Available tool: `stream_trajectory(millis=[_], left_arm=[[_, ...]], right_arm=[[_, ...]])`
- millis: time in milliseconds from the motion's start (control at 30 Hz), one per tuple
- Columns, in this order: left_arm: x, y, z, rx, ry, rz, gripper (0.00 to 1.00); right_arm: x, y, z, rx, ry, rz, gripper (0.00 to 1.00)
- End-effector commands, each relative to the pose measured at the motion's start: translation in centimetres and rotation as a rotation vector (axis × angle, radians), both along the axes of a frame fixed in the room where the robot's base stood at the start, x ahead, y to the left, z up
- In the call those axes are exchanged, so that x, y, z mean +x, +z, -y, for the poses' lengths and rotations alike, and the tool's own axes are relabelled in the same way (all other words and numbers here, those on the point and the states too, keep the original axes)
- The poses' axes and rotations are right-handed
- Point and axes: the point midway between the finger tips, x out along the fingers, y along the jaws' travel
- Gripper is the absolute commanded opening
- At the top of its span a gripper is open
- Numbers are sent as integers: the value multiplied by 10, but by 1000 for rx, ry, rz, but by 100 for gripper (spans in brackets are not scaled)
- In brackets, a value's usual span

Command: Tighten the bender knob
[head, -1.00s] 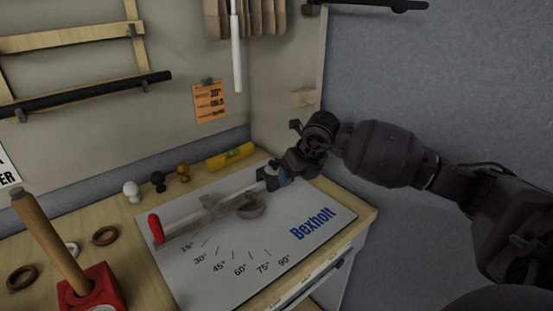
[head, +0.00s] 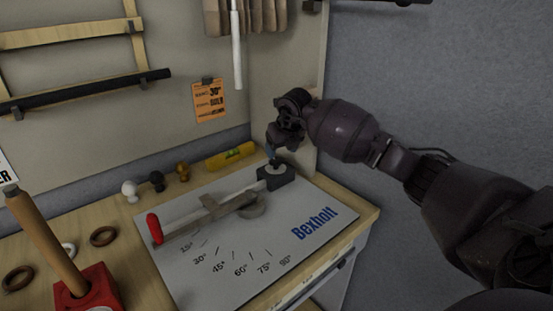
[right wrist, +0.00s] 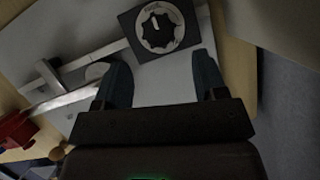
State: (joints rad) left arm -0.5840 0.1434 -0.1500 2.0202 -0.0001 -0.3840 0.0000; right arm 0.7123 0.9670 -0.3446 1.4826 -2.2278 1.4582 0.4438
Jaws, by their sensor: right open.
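The bender is a grey board (head: 220,255) with angle marks and the word Bexholt, a metal bar (head: 195,220) and a red-handled lever (head: 155,228). The bender knob (right wrist: 160,27) is a round dial with a black centre on a dark square block (head: 277,178) at the board's far right. My right gripper (head: 271,160) is above the block, pointing down. In the right wrist view its two fingers (right wrist: 163,80) are spread apart with nothing between them, and the knob lies beyond the fingertips. My left gripper is not in view.
White, black and yellow-brown small knobs (head: 157,181) and a yellow level (head: 230,155) stand behind the board. Brown rings (head: 103,236) and a red block with a wooden peg (head: 90,290) are at the left. A wall panel rises close behind my right gripper.

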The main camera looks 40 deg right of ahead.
Motion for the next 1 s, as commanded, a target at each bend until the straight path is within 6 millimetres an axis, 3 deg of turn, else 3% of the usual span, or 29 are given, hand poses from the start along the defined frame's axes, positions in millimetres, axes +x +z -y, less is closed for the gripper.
stream_trajectory(millis=[333, 767, 833, 1000], left_arm=[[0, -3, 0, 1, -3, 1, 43], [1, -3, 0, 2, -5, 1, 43], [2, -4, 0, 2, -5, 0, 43], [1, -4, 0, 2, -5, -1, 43]], right_arm=[[22, -39, 2, 2, 1, -3, 65], [26, -46, 3, 1, 1, 0, 65], [26, -46, 3, 1, 1, 0, 59], [25, -46, 3, 1, 1, 0, 33]])
